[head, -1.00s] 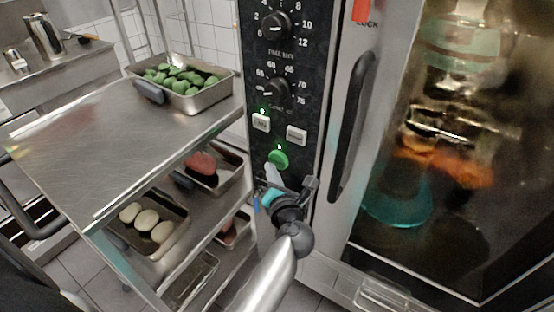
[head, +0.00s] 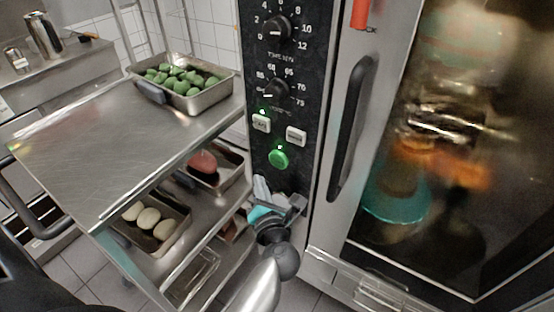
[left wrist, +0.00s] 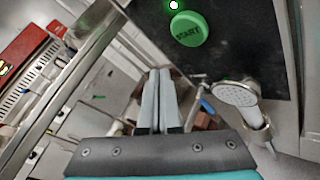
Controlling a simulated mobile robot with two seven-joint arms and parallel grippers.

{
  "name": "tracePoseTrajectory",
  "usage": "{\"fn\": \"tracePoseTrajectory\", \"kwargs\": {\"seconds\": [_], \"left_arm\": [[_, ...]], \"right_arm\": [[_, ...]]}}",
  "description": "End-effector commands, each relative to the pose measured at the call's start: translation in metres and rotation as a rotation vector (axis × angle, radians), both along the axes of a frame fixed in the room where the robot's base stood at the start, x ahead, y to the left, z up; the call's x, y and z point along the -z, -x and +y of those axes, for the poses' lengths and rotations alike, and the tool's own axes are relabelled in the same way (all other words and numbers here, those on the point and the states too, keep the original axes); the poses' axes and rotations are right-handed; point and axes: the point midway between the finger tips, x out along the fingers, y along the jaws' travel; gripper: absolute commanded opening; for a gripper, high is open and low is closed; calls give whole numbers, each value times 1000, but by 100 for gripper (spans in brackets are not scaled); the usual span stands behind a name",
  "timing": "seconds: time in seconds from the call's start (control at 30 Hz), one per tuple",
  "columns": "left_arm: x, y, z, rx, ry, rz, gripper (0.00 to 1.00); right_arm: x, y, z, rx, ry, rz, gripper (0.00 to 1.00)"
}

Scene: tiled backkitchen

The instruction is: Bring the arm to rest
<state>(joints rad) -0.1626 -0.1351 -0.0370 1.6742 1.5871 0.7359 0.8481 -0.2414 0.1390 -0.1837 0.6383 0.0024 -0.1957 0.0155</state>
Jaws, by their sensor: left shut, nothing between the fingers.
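My left gripper (head: 262,190) is in front of the oven's control panel in the head view, below and a little left of the green start button (head: 278,158). In the left wrist view its two fingers (left wrist: 159,78) lie together, shut and empty. The green button marked START (left wrist: 189,29) is above and to the right of the fingertips there, apart from them. My right gripper is in neither view.
The steel oven has a closed glass door with a dark handle (head: 350,128). A steel trolley (head: 100,150) at left carries a pan of green vegetables (head: 185,90); its lower shelves hold more pans. A shower head (left wrist: 238,95) hangs right of my fingers.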

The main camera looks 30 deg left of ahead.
Motion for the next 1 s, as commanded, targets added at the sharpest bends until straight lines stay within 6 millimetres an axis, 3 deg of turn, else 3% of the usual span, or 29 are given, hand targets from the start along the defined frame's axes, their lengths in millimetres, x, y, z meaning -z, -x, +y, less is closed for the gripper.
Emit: {"fn": "tracePoseTrajectory", "kwargs": {"seconds": [0.77,0.87,1.0], "left_arm": [[2,-1,-2,15,-23,14,0],[13,-3,-9,72,-113,73,0],[46,-6,-31,247,-366,240,0]], "right_arm": [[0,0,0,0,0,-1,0],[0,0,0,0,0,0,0],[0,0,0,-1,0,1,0]]}}
